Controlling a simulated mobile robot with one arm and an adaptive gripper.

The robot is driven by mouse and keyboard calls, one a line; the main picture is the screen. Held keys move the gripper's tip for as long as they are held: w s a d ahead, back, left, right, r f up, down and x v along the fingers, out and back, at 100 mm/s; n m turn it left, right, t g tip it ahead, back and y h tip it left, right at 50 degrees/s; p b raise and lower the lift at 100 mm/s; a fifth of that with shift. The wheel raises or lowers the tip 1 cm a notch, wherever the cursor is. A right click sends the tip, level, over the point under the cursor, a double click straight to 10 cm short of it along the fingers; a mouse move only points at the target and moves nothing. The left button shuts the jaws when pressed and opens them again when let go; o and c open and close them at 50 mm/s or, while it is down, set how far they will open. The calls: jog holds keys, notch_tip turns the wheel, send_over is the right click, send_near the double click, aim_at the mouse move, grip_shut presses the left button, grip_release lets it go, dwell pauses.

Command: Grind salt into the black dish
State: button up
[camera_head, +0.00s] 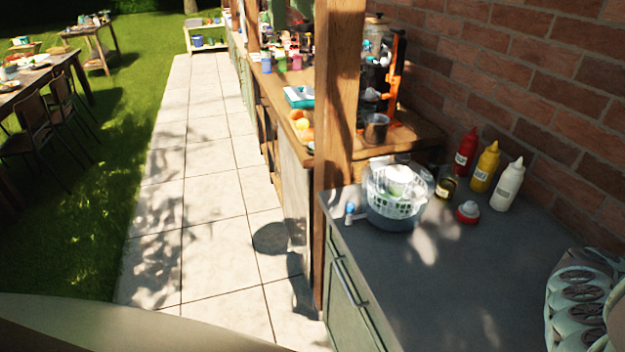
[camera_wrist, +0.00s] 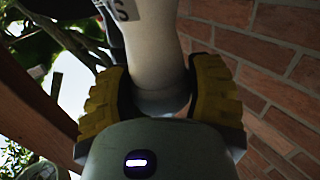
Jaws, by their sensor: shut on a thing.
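My gripper (camera_wrist: 160,96) shows in the wrist view with its two yellow-padded fingers closed on a pale, narrow-waisted thing (camera_wrist: 155,50). It carries a white label with a dark letter that looks like an S, so it appears to be the salt grinder. Its upper part is cut off by the picture's edge. A brick wall is behind it. The gripper and the grinder cannot be made out in the head view. I cannot make out the black dish in either view.
A grey counter (camera_head: 440,285) runs along a brick wall (camera_head: 530,80). A white basket in a bowl (camera_head: 392,217), a red bottle (camera_head: 465,155), a yellow bottle (camera_head: 486,168), a white bottle (camera_head: 507,188) and a jar (camera_head: 446,187) stand on it. A wooden post (camera_head: 335,100) rises beside it.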

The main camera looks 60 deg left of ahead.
jog(key=shift+m+g+b, duration=0.5)
jog(key=shift+g+b, duration=0.15)
jog(key=shift+g, duration=0.05)
jog(key=o, duration=0.9)
jog(key=s+a, duration=0.1)
jog(key=a, duration=1.1)
jog(key=shift+s, duration=0.4)
